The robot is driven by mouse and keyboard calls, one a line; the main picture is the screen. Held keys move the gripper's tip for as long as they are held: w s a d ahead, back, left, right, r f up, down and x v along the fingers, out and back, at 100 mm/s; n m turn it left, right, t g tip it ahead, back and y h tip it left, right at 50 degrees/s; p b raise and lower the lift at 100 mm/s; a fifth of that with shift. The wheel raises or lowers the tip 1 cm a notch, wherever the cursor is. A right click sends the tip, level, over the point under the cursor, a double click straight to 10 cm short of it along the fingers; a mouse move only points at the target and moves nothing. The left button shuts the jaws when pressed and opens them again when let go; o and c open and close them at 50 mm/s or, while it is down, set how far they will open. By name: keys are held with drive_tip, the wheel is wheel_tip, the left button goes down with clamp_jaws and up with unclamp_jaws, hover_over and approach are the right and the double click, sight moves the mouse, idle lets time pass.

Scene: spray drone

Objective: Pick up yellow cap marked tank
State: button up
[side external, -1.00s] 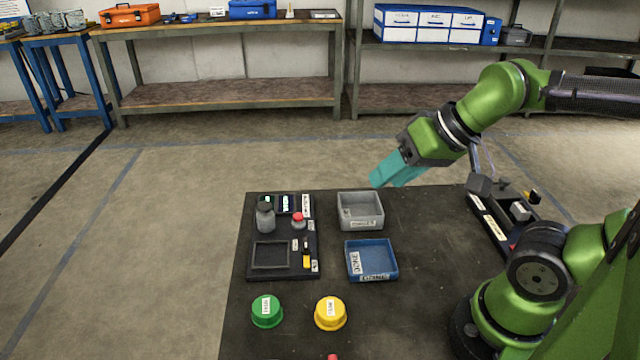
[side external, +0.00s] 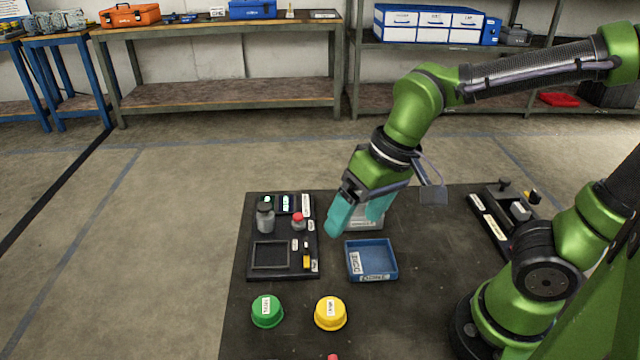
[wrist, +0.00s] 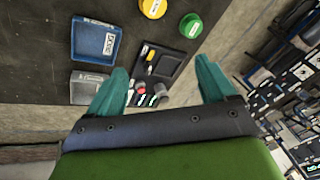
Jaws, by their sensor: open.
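The yellow cap (side external: 331,313) with a white label sits on the near part of the dark table, right of the green cap (side external: 267,311). In the wrist view the yellow cap (wrist: 153,7) is at the top edge, with the green cap (wrist: 191,25) to its right. My gripper (side external: 355,225) has teal fingers spread apart and empty, above the table by the grey bin, farther back than the yellow cap. The open fingers also show in the wrist view (wrist: 160,80). The cap's label is too small to read surely.
The blue tray (side external: 371,273) lies between my gripper and the yellow cap. The grey bin (side external: 368,221) is partly hidden behind the fingers. A black organizer (side external: 284,268) with a grey bottle (side external: 265,217) and a red-topped item (side external: 298,221) stands left. A dark toolbox (side external: 503,222) sits at right.

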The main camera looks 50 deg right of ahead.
drive_tip(key=a+f+g+h, duration=0.2)
drive_tip(key=a+f+g, duration=0.1)
drive_tip(key=a, duration=0.2)
drive_tip(key=m, duration=0.2)
hover_over(331, 309)
drive_tip(key=f, duration=1)
drive_tip(key=shift+s+d+f, duration=0.1)
drive_tip(key=shift+d+f, duration=0.15)
drive_tip(key=shift+f, duration=0.1)
drive_tip(key=shift+a+f, duration=0.2)
drive_tip(key=shift+f, duration=2.8)
drive_tip(key=shift+c, duration=0.2)
